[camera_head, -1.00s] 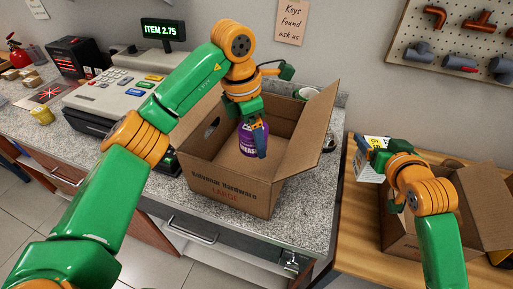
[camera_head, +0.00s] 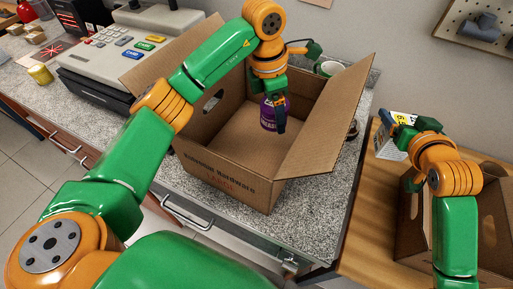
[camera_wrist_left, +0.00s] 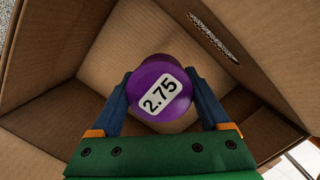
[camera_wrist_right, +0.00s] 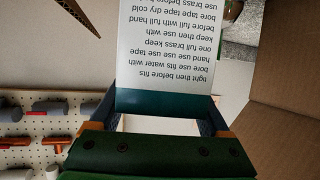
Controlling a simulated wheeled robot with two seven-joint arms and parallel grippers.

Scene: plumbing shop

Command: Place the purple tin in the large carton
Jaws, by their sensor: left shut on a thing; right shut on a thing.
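The purple tin (camera_head: 268,113) is in my left gripper (camera_head: 277,103), upright inside the open large carton (camera_head: 228,192) on the counter. In the left wrist view the tin's lid (camera_wrist_left: 160,88) shows a white label reading 2.75, with a finger on each side and carton walls around it. Whether the tin touches the carton floor I cannot tell. My right gripper (camera_head: 393,120) is shut on a white printed card or box (camera_head: 391,142) above the wooden table at right.
A second open carton (camera_head: 425,235) stands on the wooden table below my right gripper. A cash register (camera_head: 125,52) is left of the large carton. A raised flap (camera_head: 318,125) stands at the carton's right side. A pegboard with pipe fittings (camera_head: 478,27) hangs behind.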

